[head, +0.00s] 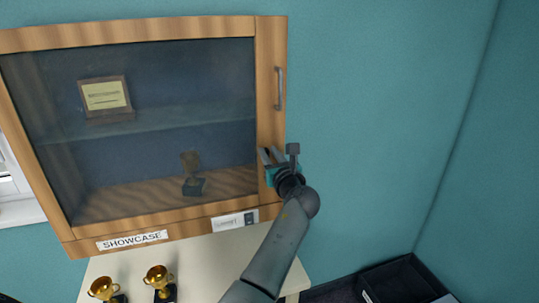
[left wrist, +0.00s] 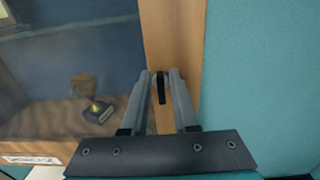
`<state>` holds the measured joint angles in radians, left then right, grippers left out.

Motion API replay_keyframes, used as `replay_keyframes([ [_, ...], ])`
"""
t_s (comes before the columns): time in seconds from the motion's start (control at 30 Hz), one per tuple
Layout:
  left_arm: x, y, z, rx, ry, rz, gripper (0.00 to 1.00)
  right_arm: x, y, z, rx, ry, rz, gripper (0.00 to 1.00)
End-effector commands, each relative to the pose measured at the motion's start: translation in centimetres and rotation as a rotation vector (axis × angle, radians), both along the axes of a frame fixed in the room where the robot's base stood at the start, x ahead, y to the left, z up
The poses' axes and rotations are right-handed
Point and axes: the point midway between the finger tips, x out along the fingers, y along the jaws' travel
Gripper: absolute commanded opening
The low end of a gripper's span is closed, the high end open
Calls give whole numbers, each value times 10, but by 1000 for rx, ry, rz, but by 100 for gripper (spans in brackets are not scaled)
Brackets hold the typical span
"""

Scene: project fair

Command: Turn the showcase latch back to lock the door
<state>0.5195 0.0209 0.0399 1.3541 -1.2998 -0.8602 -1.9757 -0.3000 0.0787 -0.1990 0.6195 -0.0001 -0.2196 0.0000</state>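The showcase (head: 160,27) is a wooden cabinet with a dark glass door, which looks closed. The small black latch (left wrist: 161,88) is on the wooden strip at the door's right side and hangs roughly vertical in the left wrist view. My left gripper (left wrist: 161,76) is at the latch, with one finger on each side of it and thin gaps showing, so it looks open around it. In the head view my left gripper (head: 272,157) is at the lower right of the door frame and hides the latch. My right gripper is not in view.
A grey handle (head: 279,88) is on the door frame above my gripper. A plaque (head: 104,97) and a trophy (head: 192,174) stand inside. Gold trophies (head: 158,277) stand on the table (head: 203,262) below. Bare teal wall lies to the right, with a dark bin (head: 400,281) low down.

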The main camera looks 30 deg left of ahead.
Motion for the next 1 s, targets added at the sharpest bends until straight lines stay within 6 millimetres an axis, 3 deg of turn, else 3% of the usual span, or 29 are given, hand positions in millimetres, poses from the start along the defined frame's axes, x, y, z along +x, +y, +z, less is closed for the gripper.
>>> replay_keyframes([
  [0.03,0,0,0,0,0,0,21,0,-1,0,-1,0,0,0],
  [0.23,0,0,0,0,0,0,0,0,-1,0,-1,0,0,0],
  [1.0,-2,1,-1,-49,-59,0,0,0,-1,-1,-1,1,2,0],
])
